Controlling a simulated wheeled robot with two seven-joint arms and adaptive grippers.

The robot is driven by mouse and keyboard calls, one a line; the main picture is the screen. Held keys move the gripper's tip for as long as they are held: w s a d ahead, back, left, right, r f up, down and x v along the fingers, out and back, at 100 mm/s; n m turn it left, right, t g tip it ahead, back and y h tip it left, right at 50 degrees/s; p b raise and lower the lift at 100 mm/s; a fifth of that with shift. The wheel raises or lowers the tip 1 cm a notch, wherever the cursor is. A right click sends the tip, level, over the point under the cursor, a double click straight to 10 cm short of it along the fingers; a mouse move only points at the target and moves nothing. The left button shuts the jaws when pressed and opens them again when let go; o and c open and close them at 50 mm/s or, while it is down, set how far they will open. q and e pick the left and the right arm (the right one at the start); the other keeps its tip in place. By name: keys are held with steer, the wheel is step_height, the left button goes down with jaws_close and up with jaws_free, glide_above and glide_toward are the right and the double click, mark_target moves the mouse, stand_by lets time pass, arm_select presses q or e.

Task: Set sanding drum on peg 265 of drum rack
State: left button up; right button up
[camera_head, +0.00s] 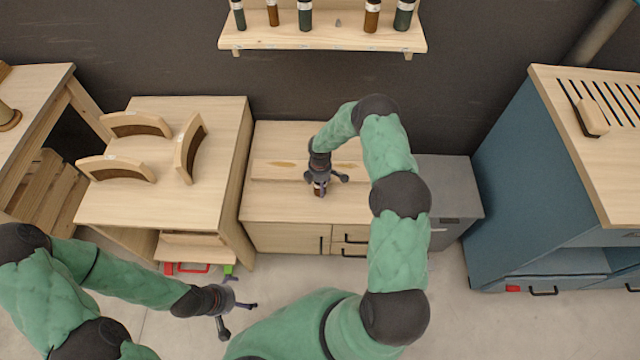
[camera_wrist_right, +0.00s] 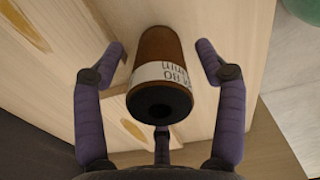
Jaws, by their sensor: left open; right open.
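A brown sanding drum (camera_wrist_right: 160,62) with a white label and a dark hollow end is between the spread fingers of my right gripper (camera_wrist_right: 163,60) in the right wrist view. The fingers are open, with gaps visible on both sides of the drum. In the head view the right gripper (camera_head: 325,178) is over the low wooden cabinet, and the drum (camera_head: 320,189) shows small beneath it. My left gripper (camera_head: 237,318) is open and empty over the floor. The wall rack (camera_head: 322,38) carries several drums; a small peg (camera_head: 338,22) stands bare. The peg numbers are unreadable.
The low cabinet (camera_head: 285,207) bears a pale board (camera_head: 268,172) with oval marks. A bench (camera_head: 140,208) with curved wooden forms is at left. A grey unit (camera_head: 455,190) and a blue cabinet (camera_head: 510,190) with a brush (camera_head: 592,118) on top are at right.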

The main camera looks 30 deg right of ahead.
step_height(320, 180, up, 11)
steer(key=p, duration=0.5)
steer(key=shift+r, duration=0.5)
steer(key=shift+s+a, duration=0.1)
steer(key=shift+a, duration=0.1)
steer(key=s+a+f+m+y, duration=0.2)
steer(key=s+a+m, duration=0.25)
steer(key=a, duration=0.35)
steer(key=s+a+f+m+y, duration=0.1)
steer(key=s+a+m, duration=0.2)
steer(key=s+a, duration=0.4)
steer(key=s+a+m, duration=0.3)
steer(key=s+m, duration=0.1)
steer(key=s, duration=0.2)
steer(key=s+a+r+m+y, duration=0.1)
steer(key=s+a+m, duration=0.3)
steer(key=s, duration=0.3)
steer(key=shift+r+m, duration=0.25)
steer(key=shift+m, duration=0.2)
steer(key=shift+s, duration=0.1)
